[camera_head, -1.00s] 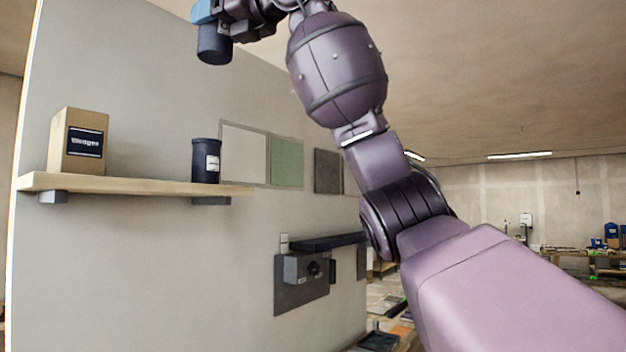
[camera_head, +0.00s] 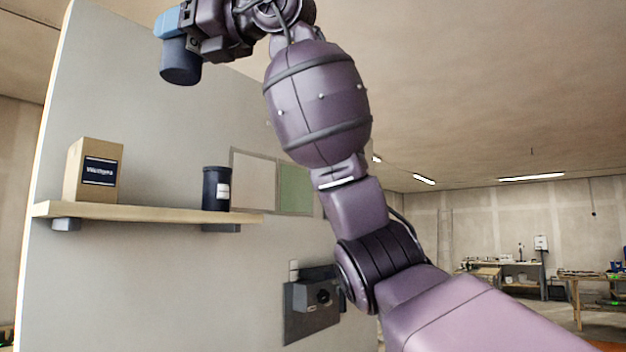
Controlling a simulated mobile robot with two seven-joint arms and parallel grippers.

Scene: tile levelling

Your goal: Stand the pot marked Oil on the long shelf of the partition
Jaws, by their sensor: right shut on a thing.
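My right gripper (camera_head: 171,24) is high at the upper left of the head view, shut on a dark blue pot (camera_head: 180,62). The pot hangs upright in the air above the long shelf (camera_head: 150,213), apart from it. No label shows on the held pot, so I cannot read whether it says Oil. The wooden shelf is fixed to the grey partition (camera_head: 140,265). A cardboard box (camera_head: 93,172) with a dark label stands at its left end. Another dark pot (camera_head: 216,188) with a white label, too small to read, stands toward its right end. My left gripper is not in view.
The shelf is clear between the box and the standing pot. Flat panels (camera_head: 254,180) hang on the partition to the right. A dark wall unit (camera_head: 312,304) is mounted below them. Worktables (camera_head: 505,276) stand far back at the right.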

